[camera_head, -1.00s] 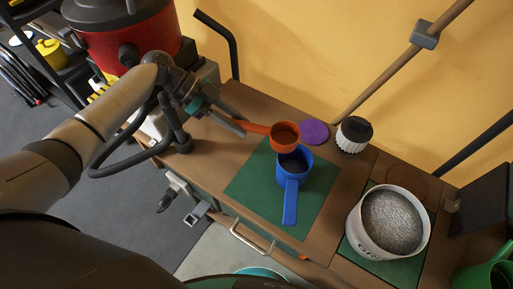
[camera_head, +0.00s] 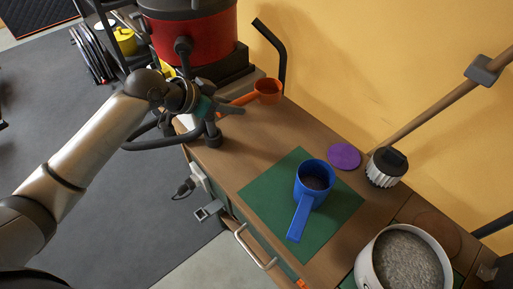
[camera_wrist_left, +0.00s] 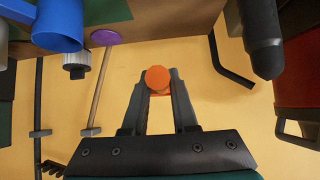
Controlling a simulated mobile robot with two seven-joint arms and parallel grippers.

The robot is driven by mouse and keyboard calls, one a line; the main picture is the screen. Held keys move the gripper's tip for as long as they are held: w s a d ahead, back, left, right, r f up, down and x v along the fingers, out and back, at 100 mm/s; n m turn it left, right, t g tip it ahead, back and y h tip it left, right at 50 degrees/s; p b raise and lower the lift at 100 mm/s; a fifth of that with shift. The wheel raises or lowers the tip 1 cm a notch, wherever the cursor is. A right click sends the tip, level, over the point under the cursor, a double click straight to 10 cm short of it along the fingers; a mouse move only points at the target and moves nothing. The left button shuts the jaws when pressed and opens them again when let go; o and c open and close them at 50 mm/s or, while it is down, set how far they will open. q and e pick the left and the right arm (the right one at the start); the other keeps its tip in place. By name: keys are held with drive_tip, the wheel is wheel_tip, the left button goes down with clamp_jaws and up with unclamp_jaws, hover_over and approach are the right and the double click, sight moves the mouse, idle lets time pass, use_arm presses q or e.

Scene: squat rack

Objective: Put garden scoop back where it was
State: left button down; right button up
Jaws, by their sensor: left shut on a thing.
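An orange scoop (camera_head: 267,91) is near the back left end of the wooden bench, in front of the yellow wall. My left gripper (camera_head: 224,107) is shut on its handle. The left wrist view shows an orange end of the scoop (camera_wrist_left: 158,76) between the two fingers; the rest of it is hidden there. I cannot tell how high it is above the bench. My right gripper is not in view.
A red and black vacuum (camera_head: 197,40) stands close behind my left gripper. A purple disc (camera_head: 344,156), a black-and-white brush (camera_head: 385,167) and a white bucket of grey grains (camera_head: 405,262) are to the right. The bench left of the mat is clear.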

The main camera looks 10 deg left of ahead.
use_arm(q)
drive_tip(key=shift+f, duration=0.15)
drive_tip(key=b, duration=0.4)
hover_over(237, 164)
wheel_tip(237, 164, down, 15)
drive_tip(key=shift+w+r, duration=0.1)
drive_tip(key=shift+f+b, duration=0.65)
drive_tip(key=shift+f, duration=1.7)
drive_tip(key=c, duration=0.7)
unclamp_jaws()
drive_tip(key=shift+f, duration=0.1)
drive_tip(key=p+v, duration=0.3)
drive_tip(key=v, duration=0.9)
